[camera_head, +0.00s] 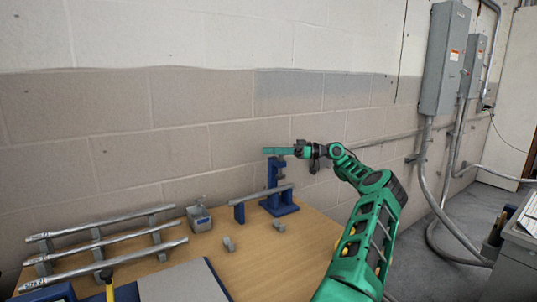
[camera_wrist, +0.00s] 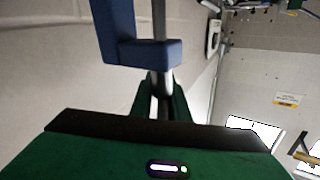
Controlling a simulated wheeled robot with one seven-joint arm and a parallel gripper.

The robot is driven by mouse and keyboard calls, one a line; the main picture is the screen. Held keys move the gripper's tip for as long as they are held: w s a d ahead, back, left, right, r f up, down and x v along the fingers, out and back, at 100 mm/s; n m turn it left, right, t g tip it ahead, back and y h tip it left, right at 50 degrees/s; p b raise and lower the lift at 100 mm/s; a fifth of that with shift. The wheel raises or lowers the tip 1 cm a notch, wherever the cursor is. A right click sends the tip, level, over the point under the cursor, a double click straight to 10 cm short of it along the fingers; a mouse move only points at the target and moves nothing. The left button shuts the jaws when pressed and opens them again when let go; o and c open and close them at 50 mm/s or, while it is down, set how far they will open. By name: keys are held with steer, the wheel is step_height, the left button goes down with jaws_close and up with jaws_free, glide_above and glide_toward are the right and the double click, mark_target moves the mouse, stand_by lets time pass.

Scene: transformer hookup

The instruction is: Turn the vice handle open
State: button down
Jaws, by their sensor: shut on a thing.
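The blue vice (camera_head: 279,206) stands upright near the back right of the wooden table, with a tall frame. My gripper (camera_head: 268,150) is at the top of this frame, its green fingers pointing left in the head view. In the wrist view my gripper (camera_wrist: 160,104) is shut on a shiny metal bar, the vice handle (camera_wrist: 160,82), just below the blue vice part (camera_wrist: 145,50). The fingers hide part of the handle. In the head view the handle is too small and covered to make out.
A grey pipe (camera_head: 260,196) lies across the vice's lower part and a blue support (camera_head: 239,213). A rack of pipes (camera_head: 96,239) stands on the left, beside a grey metal box (camera_head: 199,218). Small grey fittings (camera_head: 229,244) lie in front. The block wall is close behind.

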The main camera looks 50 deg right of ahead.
steer(key=shift+a+f, duration=0.25)
steer(key=shift+f, duration=0.15)
steer(key=c, duration=1.8)
jaws_free()
steer(key=shift+a, duration=0.1)
steer(key=shift+r, duration=0.15)
steer(key=shift+s+d, duration=0.1)
steer(key=shift+d, duration=0.15)
steer(key=shift+v, duration=5.25)
